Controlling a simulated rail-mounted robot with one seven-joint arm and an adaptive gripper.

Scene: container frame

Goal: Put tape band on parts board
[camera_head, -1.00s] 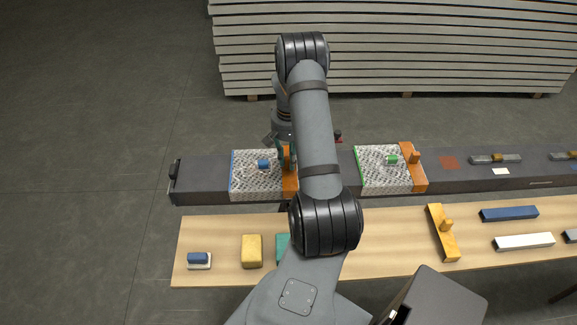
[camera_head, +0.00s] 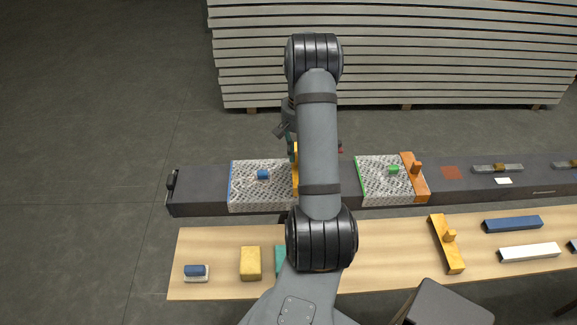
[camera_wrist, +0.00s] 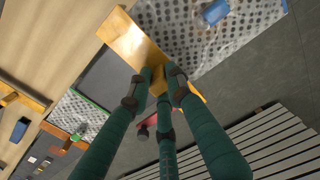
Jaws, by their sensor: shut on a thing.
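The tape band (camera_wrist: 132,40), a flat yellow-orange strip, shows in the wrist view with the green fingers of my gripper (camera_wrist: 161,80) shut on its middle. In the head view a yellow piece of it (camera_head: 296,176) shows at the right edge of the left speckled sheet; my arm hides the rest. I cannot tell if it touches the sheet. The wooden parts board (camera_head: 385,250) lies in front of the dark frame. A similar yellow band with a knob (camera_head: 446,244) rests on it; that one is at the left in the wrist view (camera_wrist: 18,97).
The dark frame (camera_head: 200,189) carries two speckled sheets; blue (camera_head: 263,174) and green (camera_head: 394,170) blocks sit on them. An orange band (camera_head: 414,178) crosses the right sheet's edge. The board holds a yellow block (camera_head: 250,263), blue bar (camera_head: 512,224) and white bar (camera_head: 529,252).

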